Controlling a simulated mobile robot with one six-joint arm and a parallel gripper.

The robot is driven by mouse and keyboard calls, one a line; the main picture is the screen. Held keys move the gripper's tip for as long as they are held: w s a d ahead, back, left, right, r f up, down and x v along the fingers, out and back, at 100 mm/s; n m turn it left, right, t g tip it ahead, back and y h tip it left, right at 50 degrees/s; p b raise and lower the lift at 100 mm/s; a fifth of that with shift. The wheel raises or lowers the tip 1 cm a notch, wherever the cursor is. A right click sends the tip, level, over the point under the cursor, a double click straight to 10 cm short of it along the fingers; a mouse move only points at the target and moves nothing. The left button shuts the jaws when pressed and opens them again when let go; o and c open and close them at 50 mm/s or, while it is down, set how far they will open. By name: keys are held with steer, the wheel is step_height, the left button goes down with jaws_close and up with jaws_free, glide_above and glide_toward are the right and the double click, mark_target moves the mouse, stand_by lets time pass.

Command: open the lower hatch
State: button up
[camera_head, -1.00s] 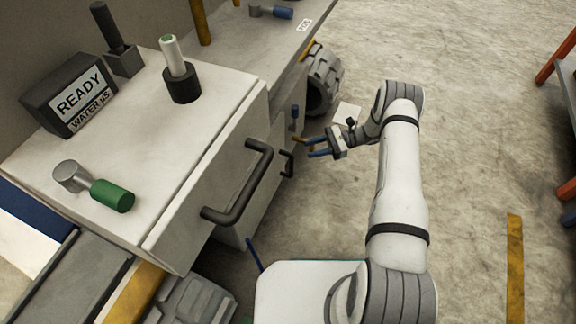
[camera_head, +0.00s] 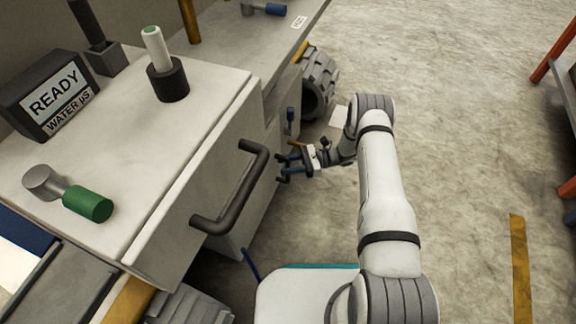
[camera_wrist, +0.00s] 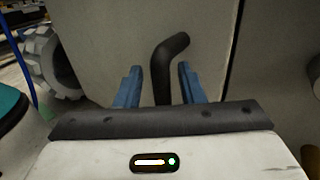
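The lower hatch is a light grey panel (camera_wrist: 100,40) that fills much of the wrist view; it looks shut. Its dark bent handle (camera_wrist: 172,48) stands out toward me between the two blue fingers of my gripper (camera_wrist: 160,72). The fingers are apart, one on each side of the handle, with a gap visible on both sides. In the head view my gripper (camera_head: 281,168) is at the lower part of the cabinet, and its fingers mostly hide the lower handle there.
A larger dark upper handle (camera_head: 238,195) sticks out from the cabinet near my gripper. Grey knobbly wheels (camera_head: 318,82) stand under the bench. Open floor (camera_head: 455,130) lies to the right.

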jaws_close()
stand_by(0.3)
steer(key=shift+s, duration=0.15)
